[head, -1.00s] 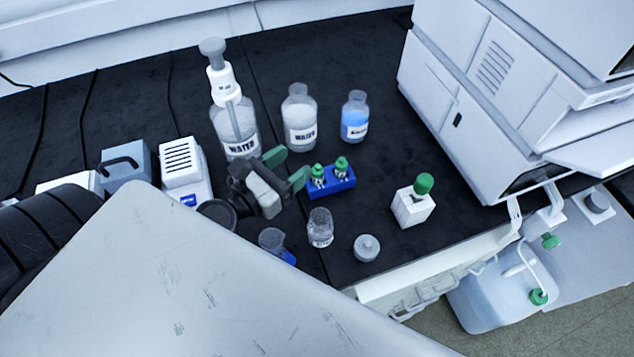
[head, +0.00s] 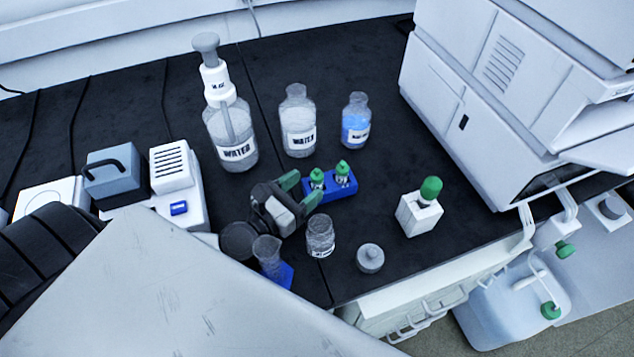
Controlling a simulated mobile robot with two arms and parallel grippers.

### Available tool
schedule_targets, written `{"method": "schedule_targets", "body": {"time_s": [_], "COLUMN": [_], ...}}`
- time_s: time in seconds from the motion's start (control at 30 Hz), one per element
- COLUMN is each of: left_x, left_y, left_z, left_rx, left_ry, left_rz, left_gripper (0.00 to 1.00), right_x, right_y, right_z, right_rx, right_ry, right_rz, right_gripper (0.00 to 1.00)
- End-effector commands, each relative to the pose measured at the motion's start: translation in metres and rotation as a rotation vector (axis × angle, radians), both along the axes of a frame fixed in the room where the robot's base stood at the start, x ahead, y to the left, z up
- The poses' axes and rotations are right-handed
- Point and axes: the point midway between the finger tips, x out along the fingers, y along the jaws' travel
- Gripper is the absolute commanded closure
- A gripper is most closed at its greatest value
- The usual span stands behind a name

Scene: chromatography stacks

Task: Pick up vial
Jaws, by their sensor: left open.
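Two small vials with green caps stand upright in a blue rack (head: 345,191). One is the left vial (head: 317,178), the other the right vial (head: 342,170). My left gripper (head: 303,188) is open, with green fingertips. It is at the left end of the rack, its fingers pointing toward the left vial. One fingertip is just left of that vial and the other is at the rack's near left corner. I cannot tell whether they touch anything. Nothing shows between the fingers. My right gripper is not in view.
Behind stand a pump water bottle (head: 231,135), a water bottle (head: 297,122) and a blue-liquid bottle (head: 355,120). In front are a glass jar (head: 320,237), a beaker (head: 268,255) and a grey lid (head: 370,258). A white block (head: 418,216) with a green cap stands right.

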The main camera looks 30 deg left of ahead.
Motion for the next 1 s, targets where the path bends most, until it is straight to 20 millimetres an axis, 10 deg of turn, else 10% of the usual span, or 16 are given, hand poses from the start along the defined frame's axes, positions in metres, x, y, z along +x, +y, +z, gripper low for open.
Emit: {"method": "schedule_targets", "body": {"time_s": [0.57, 0.9, 1.0], "left_x": [0.041, 0.041, 0.041], "left_y": [-0.012, -0.012, -0.012], "left_z": [0.0, 0.001, 0.001], "left_rx": [0.001, 0.001, 0.001], "left_ry": [0.0, -0.001, -0.001], "left_rz": [0.0, 0.0, 0.0], "left_gripper": [0.44, 0.94, 0.94], "right_x": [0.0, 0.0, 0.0], "right_y": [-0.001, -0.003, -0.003], "right_z": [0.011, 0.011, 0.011], "right_rx": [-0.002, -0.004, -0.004], "right_ry": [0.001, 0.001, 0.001], "right_rz": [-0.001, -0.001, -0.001], "right_gripper": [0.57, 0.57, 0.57]}}
